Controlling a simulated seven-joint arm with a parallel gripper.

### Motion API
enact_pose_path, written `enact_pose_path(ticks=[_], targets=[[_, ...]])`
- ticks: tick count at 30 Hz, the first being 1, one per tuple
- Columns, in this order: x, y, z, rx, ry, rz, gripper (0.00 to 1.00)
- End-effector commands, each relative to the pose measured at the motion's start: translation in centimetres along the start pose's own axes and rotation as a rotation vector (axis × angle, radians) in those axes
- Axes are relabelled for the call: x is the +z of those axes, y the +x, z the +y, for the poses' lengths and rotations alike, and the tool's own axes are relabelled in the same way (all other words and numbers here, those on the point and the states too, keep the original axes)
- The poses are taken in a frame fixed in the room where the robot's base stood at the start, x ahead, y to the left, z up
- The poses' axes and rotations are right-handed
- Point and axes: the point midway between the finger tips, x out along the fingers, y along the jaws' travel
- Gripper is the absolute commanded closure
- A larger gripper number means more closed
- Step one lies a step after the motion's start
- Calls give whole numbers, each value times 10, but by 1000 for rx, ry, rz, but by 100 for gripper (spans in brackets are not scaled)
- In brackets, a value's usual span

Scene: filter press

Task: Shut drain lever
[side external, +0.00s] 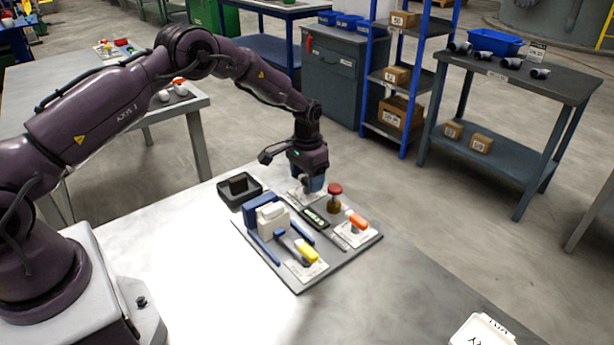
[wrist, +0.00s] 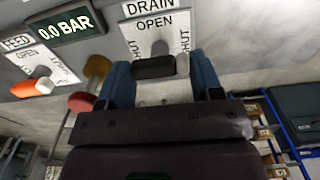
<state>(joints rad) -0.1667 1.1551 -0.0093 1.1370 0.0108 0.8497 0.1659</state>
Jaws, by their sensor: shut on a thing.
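The drain plate (wrist: 150,28) shows at the top of the wrist view, with OPEN on its upper part and SHUT along its right side. The drain lever (wrist: 154,68) has a dark handle, which lies between the blue fingers of my gripper (wrist: 162,80). The handle is on the lower side of the plate in that picture, away from the OPEN word. In the side view my gripper (side external: 312,184) points down at the back of the board and hides most of the drain lever. It is shut on the lever.
A red-topped knob (side external: 334,190) stands close right of my gripper. The orange feed lever (side external: 356,219), a yellow lever (side external: 307,251), the pressure display (wrist: 65,23) reading 0.0 BAR and a blue-and-white press (side external: 268,216) share the board. A dark tray (side external: 256,198) sits at left.

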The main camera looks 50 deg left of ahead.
Motion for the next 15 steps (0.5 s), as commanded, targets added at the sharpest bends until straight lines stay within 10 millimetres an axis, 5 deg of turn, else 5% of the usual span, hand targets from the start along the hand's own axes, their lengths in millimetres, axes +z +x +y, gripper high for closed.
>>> enact_pose_path(ticks=[11, 12, 15], targets=[[-1, 0, -1, -2, 8, 3, 64], [-1, 0, -1, -2, 8, 3, 36], [-1, 0, 0, -2, 7, 3, 15]])
